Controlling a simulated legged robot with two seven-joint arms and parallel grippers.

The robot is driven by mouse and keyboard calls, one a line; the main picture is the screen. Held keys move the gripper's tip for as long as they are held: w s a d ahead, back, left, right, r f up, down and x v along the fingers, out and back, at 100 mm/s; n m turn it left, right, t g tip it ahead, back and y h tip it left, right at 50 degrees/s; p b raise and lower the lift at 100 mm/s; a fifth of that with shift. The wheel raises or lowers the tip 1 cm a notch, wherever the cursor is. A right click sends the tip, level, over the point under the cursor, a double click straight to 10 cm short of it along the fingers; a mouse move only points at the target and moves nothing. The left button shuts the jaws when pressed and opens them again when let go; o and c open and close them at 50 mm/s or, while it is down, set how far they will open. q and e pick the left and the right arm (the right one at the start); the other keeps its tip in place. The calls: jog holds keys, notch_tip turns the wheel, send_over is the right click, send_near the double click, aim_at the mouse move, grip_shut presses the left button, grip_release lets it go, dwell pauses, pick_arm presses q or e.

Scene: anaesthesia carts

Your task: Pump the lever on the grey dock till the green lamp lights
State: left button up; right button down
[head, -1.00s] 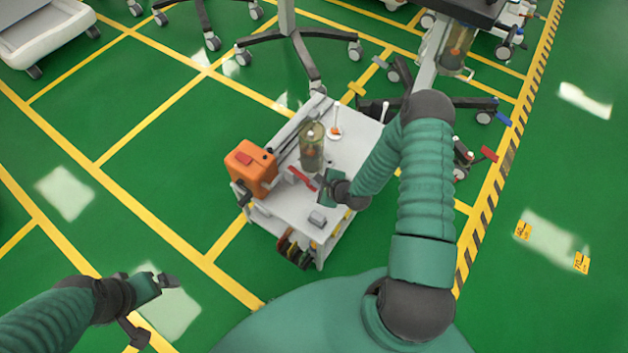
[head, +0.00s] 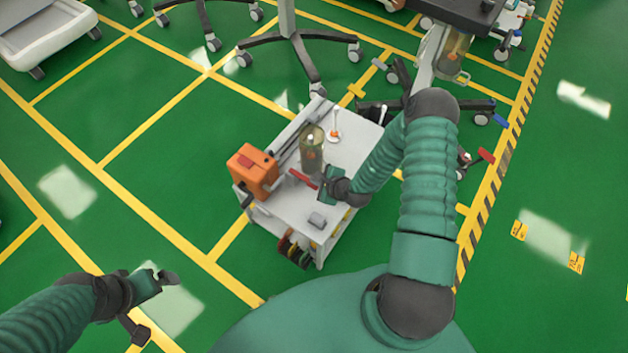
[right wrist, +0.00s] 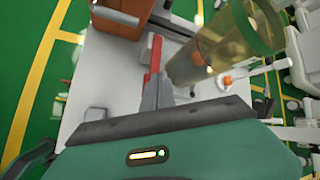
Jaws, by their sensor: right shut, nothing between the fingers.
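A red lever-like bar (head: 303,179) slants over the white cart top, beside a clear canister (head: 312,150). It also shows in the right wrist view (right wrist: 155,58), just beyond my fingers. My right gripper (head: 321,183) is shut and empty at the bar's near end; its grey fingers (right wrist: 157,92) lie together, and I cannot tell whether they touch the bar. I cannot clearly make out the dock's body, and no lit green lamp shows on the cart. My left gripper (head: 156,306) is open and empty above the floor at lower left.
The white cart (head: 352,157) also carries an orange box (head: 251,172), a small grey block (head: 317,219) and a white stick with an orange base (head: 335,128). Wheeled stands crowd the back.

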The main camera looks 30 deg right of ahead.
jog(key=shift+r, duration=0.35)
notch_tip(320, 180, up, 5)
jog(key=p, duration=0.5)
jog(key=shift+r, duration=0.15)
dwell(0.5)
